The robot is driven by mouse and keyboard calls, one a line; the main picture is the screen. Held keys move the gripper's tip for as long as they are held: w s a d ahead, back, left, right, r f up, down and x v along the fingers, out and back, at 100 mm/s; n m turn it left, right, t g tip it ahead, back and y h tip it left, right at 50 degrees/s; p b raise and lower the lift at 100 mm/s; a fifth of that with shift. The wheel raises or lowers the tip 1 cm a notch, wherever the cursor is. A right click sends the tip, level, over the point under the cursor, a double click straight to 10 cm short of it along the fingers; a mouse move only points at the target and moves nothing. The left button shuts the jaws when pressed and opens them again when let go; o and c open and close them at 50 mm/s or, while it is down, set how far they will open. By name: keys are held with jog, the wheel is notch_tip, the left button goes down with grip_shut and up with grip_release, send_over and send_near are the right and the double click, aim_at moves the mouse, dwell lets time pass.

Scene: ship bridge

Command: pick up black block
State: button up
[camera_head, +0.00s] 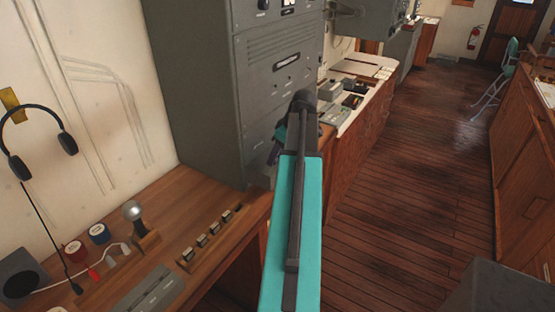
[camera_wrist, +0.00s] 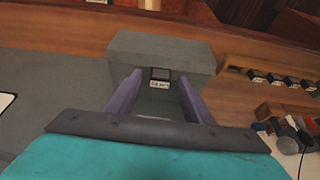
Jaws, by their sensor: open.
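In the wrist view a small black block (camera_wrist: 160,74) with a white lettered label shows at the near edge of a grey box (camera_wrist: 135,42). My gripper (camera_wrist: 160,77) is open, with its two purple fingers to the left and right of the block in the picture. I cannot tell whether the fingers reach down beside the block or stay above it; no contact shows. In the head view my gripper (camera_head: 276,148) is mostly hidden behind my teal arm, beside the tall grey cabinet, and this block is not visible there.
Several similar dark blocks stand in a row on a wooden strip (camera_head: 214,236) on the desk. The tall grey cabinet (camera_head: 205,90) stands close behind. The plank floor (camera_head: 420,180) is open to the right.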

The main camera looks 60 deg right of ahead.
jog(key=c, duration=1.1)
jog(key=shift+r, duration=0.15)
jog(key=shift+d+r+b, duration=0.1)
jog(key=shift+r+b, duration=0.9)
jog(key=shift+r, duration=0.35)
jog(key=s+d+b, duration=0.1)
jog(key=s+d, duration=0.1)
jog(key=s, duration=0.2)
jog(key=s+d+r+b, duration=0.1)
jog(key=s+d+b, duration=0.1)
jog(key=s, duration=0.3)
jog(key=s+d+r+b, duration=0.1)
jog(key=s+d+b, duration=0.1)
jog(key=s+d, duration=0.2)
jog(key=shift+s, duration=0.35)
